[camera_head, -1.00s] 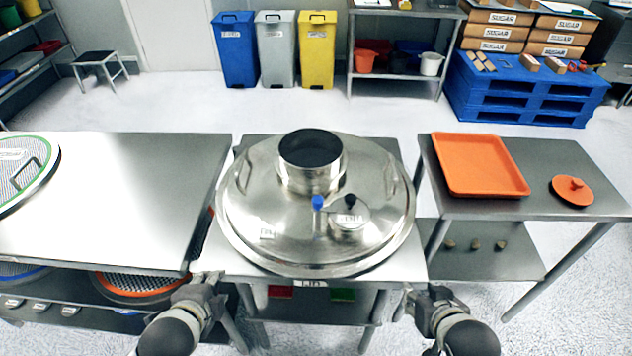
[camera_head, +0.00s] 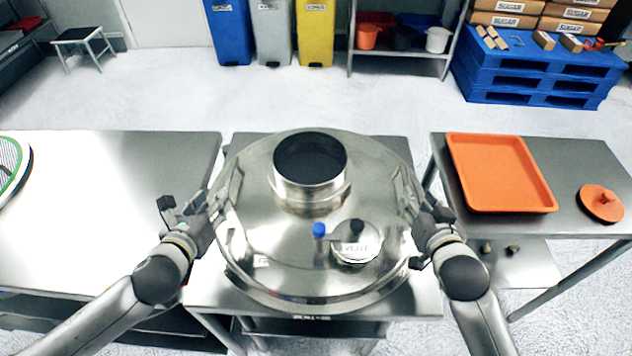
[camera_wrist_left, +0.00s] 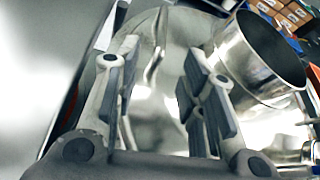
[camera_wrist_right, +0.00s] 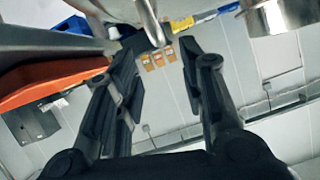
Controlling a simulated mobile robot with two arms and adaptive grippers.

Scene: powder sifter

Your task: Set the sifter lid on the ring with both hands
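The sifter lid (camera_head: 265,225) is a wide, shiny steel disc with an open round neck, a blue-topped knob and a small vent cap. It lies on a steel stand (camera_head: 425,290) in the middle. My left gripper (camera_head: 218,203) is at the lid's left handle (camera_head: 236,187); in the left wrist view (camera_wrist_left: 155,75) its fingers are spread with the handle between them. My right gripper (camera_head: 412,205) is at the lid's right handle (camera_head: 401,190); in the right wrist view (camera_wrist_right: 163,70) its fingers are spread, with the handle (camera_wrist_right: 150,22) beyond their tips. I cannot make out the ring.
A bare steel table (camera_head: 110,220) stands left, with a green-rimmed mesh screen (camera_head: 12,165) at its edge. A table on the right bears an orange tray (camera_head: 500,175) and an orange disc with a knob (camera_head: 601,203). The floor behind is clear up to the bins and blue pallet.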

